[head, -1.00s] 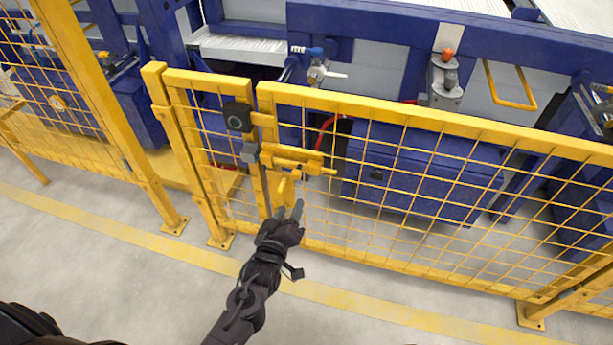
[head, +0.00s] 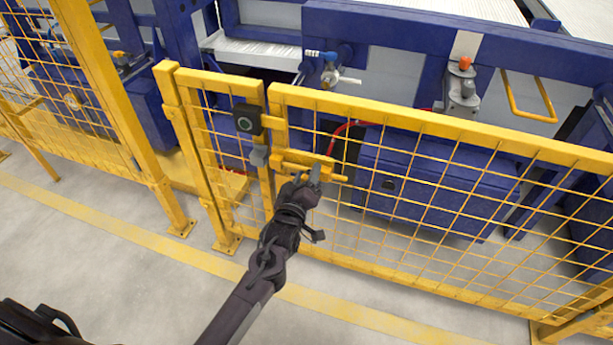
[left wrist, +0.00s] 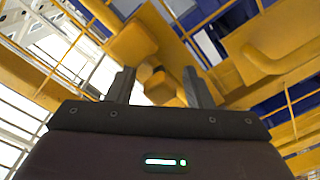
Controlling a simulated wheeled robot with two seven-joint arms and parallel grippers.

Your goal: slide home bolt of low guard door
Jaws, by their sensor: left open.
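The low guard door (head: 430,170) is a yellow frame with wire mesh, standing in line with its post. Its yellow bolt (head: 291,158) sits on a plate near the door's upper left corner, and a rod end sticks out to the right. My left gripper (head: 314,172) is at the bolt, open, and hides its lower middle part. In the left wrist view the two grey fingers (left wrist: 160,86) stand apart, with a yellow bolt handle (left wrist: 157,82) showing between them. I cannot tell whether they touch it.
A black box with a round face (head: 246,119) sits on the gate frame above the bolt, with a grey block (head: 259,155) below it. Blue machinery (head: 430,190) stands behind the mesh. The floor (head: 130,280) in front is clear.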

